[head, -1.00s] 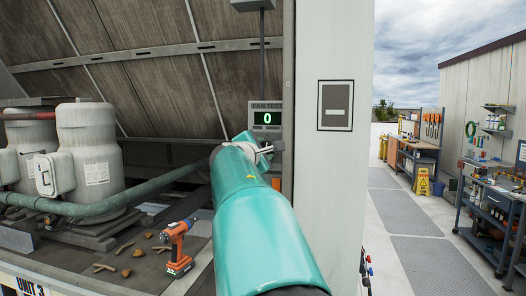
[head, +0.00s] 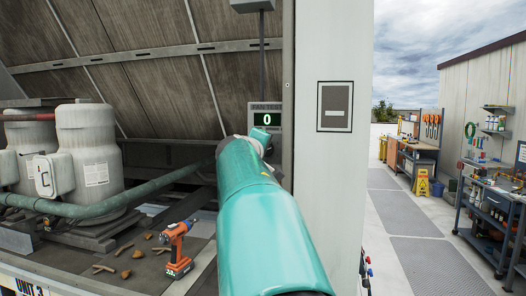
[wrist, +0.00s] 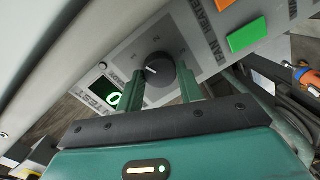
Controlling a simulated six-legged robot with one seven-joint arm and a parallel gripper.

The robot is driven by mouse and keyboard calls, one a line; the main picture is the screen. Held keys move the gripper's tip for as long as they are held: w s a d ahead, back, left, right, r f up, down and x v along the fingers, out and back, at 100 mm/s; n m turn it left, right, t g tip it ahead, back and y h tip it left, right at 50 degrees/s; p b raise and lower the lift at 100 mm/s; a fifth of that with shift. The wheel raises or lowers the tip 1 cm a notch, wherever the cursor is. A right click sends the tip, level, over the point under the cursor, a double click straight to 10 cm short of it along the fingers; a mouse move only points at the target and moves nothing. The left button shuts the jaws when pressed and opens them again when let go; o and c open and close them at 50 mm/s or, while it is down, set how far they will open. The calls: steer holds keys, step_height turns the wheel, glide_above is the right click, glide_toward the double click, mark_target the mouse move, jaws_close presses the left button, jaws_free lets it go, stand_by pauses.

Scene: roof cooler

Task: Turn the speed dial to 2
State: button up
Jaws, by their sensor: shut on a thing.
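The dark round speed dial (wrist: 159,69) sits on the grey fan test panel (wrist: 197,50) in the wrist view. A white pointer line on it points to the picture's left, roughly toward the display. In the head view my arm hides the dial and the gripper's fingers.
A green button (wrist: 247,34) and an orange button (wrist: 224,4) are on the same panel, beyond the dial. An orange drill (head: 177,249) stands on the deck among debris. A pale upright post (head: 335,190) is right of the panel.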

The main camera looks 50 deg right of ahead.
steer(key=m, duration=0.4)
steer(key=m+t, duration=0.1)
steer(key=m, duration=0.4)
steer(key=shift+s+y, duration=0.15)
steer(key=shift+y, duration=0.15)
steer(key=shift+m, duration=0.3)
steer(key=o, duration=1)
steer(key=v, duration=1.3)
steer(key=shift+s+a+f, duration=0.1)
steer(key=shift+s+a, duration=0.2)
steer(key=shift+s, duration=0.05)
